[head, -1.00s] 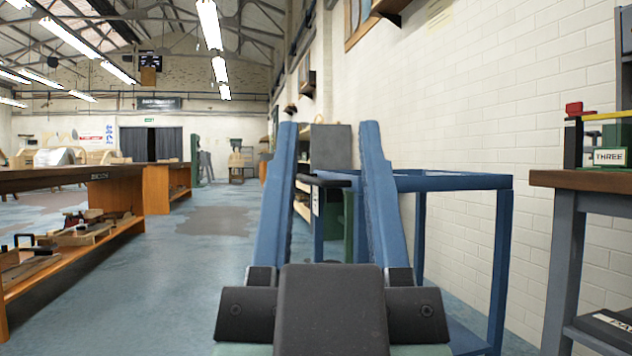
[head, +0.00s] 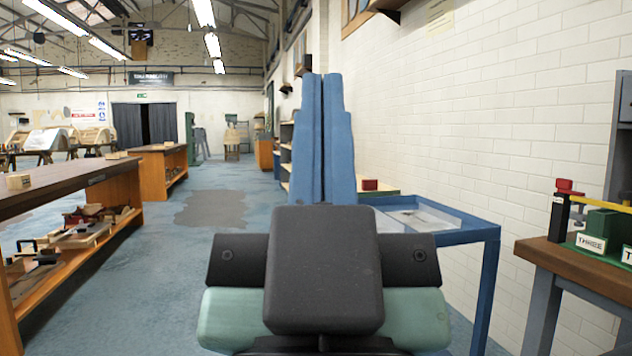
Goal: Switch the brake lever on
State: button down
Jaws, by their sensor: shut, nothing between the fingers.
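My gripper (head: 321,88) is in the middle of the head view, with its two long blue fingers shut together and pointing away from me. Nothing shows between them. I cannot clearly make out a brake lever. A black post with a red top (head: 562,195) and a yellow bar (head: 592,203) stands on the bench at the right, well to the right of my gripper and apart from it. I cannot tell whether this is the lever. The fingers and gripper body hide what lies straight behind them.
A blue-framed table (head: 468,229) stands right of my gripper, with a red block (head: 370,184) beyond it. The wooden bench (head: 590,268) at the right carries a green block labelled THREE (head: 597,228). Long workbenches (head: 125,180) line the left. The floor between (head: 190,260) is open.

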notch_tip(320, 180, up, 43)
jog(key=p, duration=4)
jog(key=shift+r+p, duration=0.2)
jog(key=shift+p, duration=0.15)
